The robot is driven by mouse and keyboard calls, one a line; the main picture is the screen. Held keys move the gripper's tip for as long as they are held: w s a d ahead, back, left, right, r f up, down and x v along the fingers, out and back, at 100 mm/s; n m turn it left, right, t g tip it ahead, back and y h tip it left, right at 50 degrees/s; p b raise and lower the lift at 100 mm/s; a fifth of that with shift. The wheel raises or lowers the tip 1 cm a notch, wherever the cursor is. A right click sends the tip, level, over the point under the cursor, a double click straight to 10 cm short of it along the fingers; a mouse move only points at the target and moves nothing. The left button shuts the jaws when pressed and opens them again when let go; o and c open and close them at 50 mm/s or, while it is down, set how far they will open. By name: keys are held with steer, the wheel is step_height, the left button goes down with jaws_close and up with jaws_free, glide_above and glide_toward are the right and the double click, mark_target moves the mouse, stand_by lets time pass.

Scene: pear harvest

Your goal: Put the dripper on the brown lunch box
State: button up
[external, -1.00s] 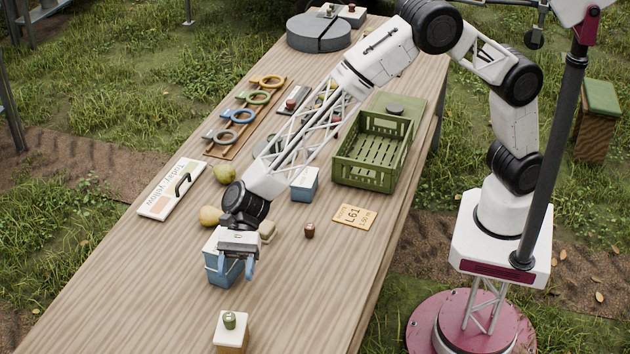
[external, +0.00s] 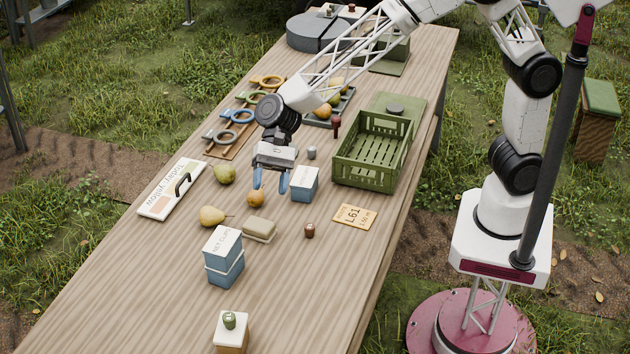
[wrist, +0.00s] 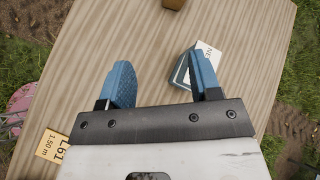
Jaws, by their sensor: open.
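A box with brown sides and a white top (external: 231,341), the likely brown lunch box, stands at the table's near end. A small round green piece (external: 229,320) sits on its white top; I cannot tell for sure whether it is the dripper. A small brown cylinder (external: 309,230) stands alone on the table. A small grey cylinder (external: 311,152) stands farther back. My gripper (external: 271,180) is open, its blue fingers apart, above the table just left of a blue box. It is well behind the brown box. In the wrist view, nothing shows between the fingers (wrist: 160,85).
A blue box (external: 305,186) and a two-tier blue box (external: 223,258) have white tops; the latter shows by the right finger in the wrist view (wrist: 207,52). Pears (external: 212,216), a beige block (external: 258,229), a tag (external: 354,216) and a green crate (external: 370,178) surround the gripper.

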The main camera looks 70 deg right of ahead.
steer(key=s+d+r+n+t+h, duration=0.1)
steer(key=s+d+r+n+h, duration=0.2)
steer(key=d, duration=0.6)
steer(key=s+d+r+n+t, duration=0.1)
steer(key=s+d+r, duration=0.3)
steer(key=d, duration=0.5)
steer(key=s+d+r+n+t+h, duration=0.15)
steer(key=s+d, duration=0.25)
steer(key=d, duration=0.6)
steer(key=s+d+n+t+h, duration=0.1)
steer(key=s+d+n+h, duration=0.3)
steer(key=s+d, duration=1.5)
steer(key=d+h, duration=0.2)
steer(key=shift+s+d+f+n, duration=0.35)
steer(key=shift+s+f, duration=0.05)
